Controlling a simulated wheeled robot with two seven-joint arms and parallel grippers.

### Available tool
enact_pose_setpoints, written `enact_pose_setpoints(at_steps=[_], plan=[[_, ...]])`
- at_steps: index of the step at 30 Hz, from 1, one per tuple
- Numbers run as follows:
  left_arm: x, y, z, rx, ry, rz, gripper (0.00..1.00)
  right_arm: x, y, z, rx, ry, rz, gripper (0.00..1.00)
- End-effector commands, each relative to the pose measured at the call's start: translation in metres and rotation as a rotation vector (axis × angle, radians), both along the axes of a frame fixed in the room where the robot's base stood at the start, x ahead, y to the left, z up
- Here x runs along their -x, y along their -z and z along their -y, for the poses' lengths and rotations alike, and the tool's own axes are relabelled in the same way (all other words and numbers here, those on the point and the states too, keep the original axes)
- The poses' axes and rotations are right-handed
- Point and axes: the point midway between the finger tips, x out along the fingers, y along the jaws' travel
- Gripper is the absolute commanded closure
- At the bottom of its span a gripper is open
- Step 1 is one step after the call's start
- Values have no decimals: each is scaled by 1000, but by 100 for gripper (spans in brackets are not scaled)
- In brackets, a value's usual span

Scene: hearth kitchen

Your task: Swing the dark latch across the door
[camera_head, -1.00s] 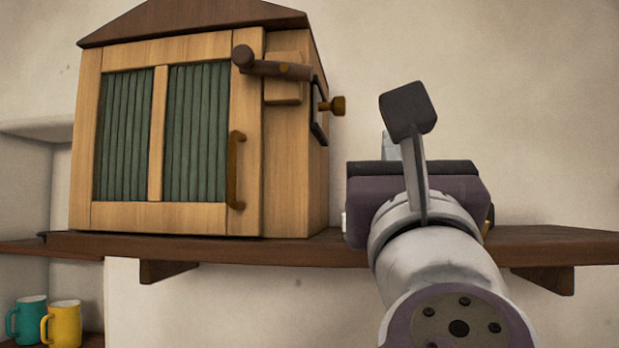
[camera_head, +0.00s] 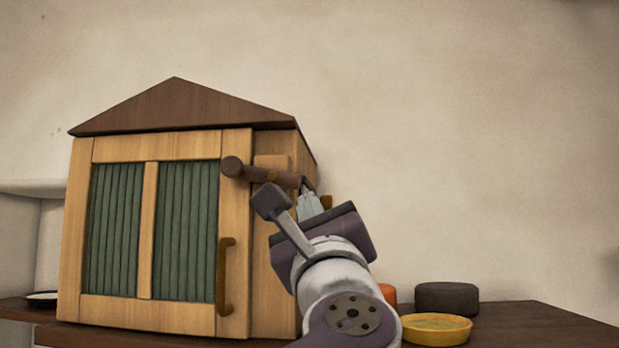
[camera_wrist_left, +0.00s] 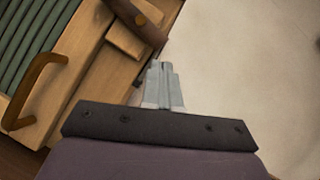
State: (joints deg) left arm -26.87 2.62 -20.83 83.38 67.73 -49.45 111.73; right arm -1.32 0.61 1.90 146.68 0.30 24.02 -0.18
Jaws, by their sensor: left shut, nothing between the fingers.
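The dark latch (camera_head: 258,173) is a brown bar with a round knob at its left end, at the upper right of the wooden cabinet front. It lies nearly level, its knob end in front of the right stile of the door (camera_head: 234,200). My left gripper (camera_head: 311,204) is shut and empty, just below and right of the latch's right end. In the left wrist view the shut fingertips (camera_wrist_left: 162,72) are near the latch (camera_wrist_left: 138,22); I cannot tell whether they touch.
The door has a brown handle (camera_head: 226,276). The cabinet stands on a dark wooden shelf (camera_head: 540,325). To the right are a yellow dish (camera_head: 436,329), a dark round object (camera_head: 447,298) and a partly hidden orange thing (camera_head: 388,293). The wall above is clear.

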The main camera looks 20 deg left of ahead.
Motion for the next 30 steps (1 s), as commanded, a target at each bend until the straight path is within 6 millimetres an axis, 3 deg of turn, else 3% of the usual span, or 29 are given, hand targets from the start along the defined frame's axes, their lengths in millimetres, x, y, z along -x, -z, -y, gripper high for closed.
enact_pose_setpoints(at_steps=[3,13,20,30], plan=[[-1,-7,-3,0,-1,-1,100,0,-7,0,0,0,0,100],[-1,-7,-3,-1,-1,0,100,0,-6,0,0,0,-1,100],[-3,-20,-2,103,-1,25,100,0,-5,0,0,0,0,100],[-1,-26,-1,100,-2,27,100,0,-3,0,0,0,0,100]])
